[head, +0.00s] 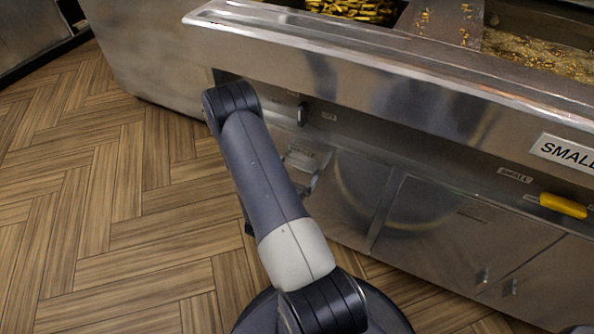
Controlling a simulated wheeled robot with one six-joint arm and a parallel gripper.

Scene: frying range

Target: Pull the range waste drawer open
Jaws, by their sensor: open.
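The steel front of the range (420,190) fills the right half of the head view. A lower steel panel (345,205) just right of my arm looks like the waste drawer front, but its label is too small to read. A light grey handle-like part (303,165) shows at its upper left, partly behind my arm. No gap shows around this panel. My arm crosses in front of the range, and its forward end is hidden behind its own links. My gripper's fingers cannot be made out.
A steel ledge (400,75) juts out along the range top, with fries (352,9) in a well behind it. A dark knob (302,113) and a yellow handle (563,206) sit on the front. Lower right doors have small handles. Wooden floor (110,190) at left is clear.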

